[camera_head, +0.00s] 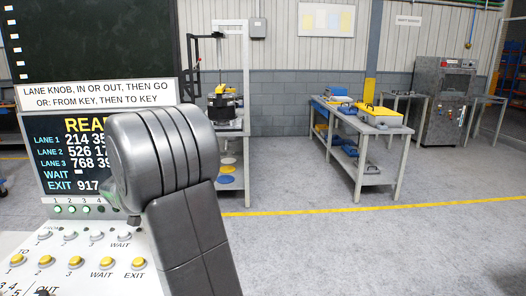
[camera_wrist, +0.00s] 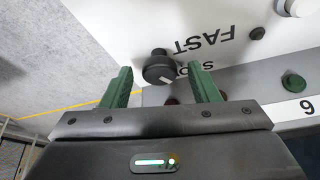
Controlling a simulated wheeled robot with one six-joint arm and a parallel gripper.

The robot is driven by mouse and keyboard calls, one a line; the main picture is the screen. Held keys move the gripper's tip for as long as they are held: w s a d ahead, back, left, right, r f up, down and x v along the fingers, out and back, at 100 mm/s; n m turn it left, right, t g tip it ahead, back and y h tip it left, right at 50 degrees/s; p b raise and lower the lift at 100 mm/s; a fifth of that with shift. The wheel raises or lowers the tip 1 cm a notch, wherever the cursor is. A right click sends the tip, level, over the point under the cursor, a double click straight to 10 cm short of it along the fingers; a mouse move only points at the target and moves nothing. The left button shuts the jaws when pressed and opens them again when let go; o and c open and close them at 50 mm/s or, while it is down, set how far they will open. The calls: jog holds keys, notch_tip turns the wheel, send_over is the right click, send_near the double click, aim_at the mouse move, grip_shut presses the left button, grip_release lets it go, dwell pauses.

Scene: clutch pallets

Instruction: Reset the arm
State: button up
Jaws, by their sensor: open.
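My gripper (camera_wrist: 161,74) shows in the wrist view with its two green fingers apart and nothing held between them. A black knob with a pale pointer line (camera_wrist: 158,66) shows between and beyond the fingertips. It sits on a white panel (camera_wrist: 120,28) lettered FAST and another, partly hidden word. I cannot tell how near the fingers are to the knob. In the head view my grey arm link covers part of the control panel (camera_head: 105,283), and my gripper is hidden.
The lane screen (camera_head: 60,150) stands behind rows of white and yellow buttons, partly covered by my arm. A green button (camera_wrist: 293,82) is right of my fingers. A workbench (camera_head: 345,127) and a grey machine (camera_head: 442,100) stand farther off. The floor between is clear.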

jog(key=v, duration=1.4)
jog(key=x, duration=1.3)
jog(key=shift+w+f, duration=0.1)
jog(key=shift+f, duration=0.15)
jog(key=shift+w+d+p, duration=0.1)
jog(key=shift+p, duration=0.2)
jog(key=shift+d+n+y+p, duration=0.1)
jog(key=shift+n+y+p, duration=0.4)
jog(key=shift+n+p, duration=0.5)
jog(key=n+y+p, duration=0.1)
jog(key=n+p, duration=0.1)
jog(key=n, duration=0.2)
jog(key=shift+p, duration=0.35)
jog(key=shift+w+d+f+n+g+y+p, duration=0.1)
jog(key=shift+n+g+y+p, duration=0.45)
jog(key=shift+n, duration=0.9)
jog(key=shift+d+n+g+y+p, duration=0.15)
jog(key=shift+n+y+p, duration=0.4)
jog(key=shift+n+p, duration=0.75)
jog(key=shift+n, duration=0.35)
jog(key=shift+b+v, duration=0.5)
jog(key=shift+v, duration=1.85)
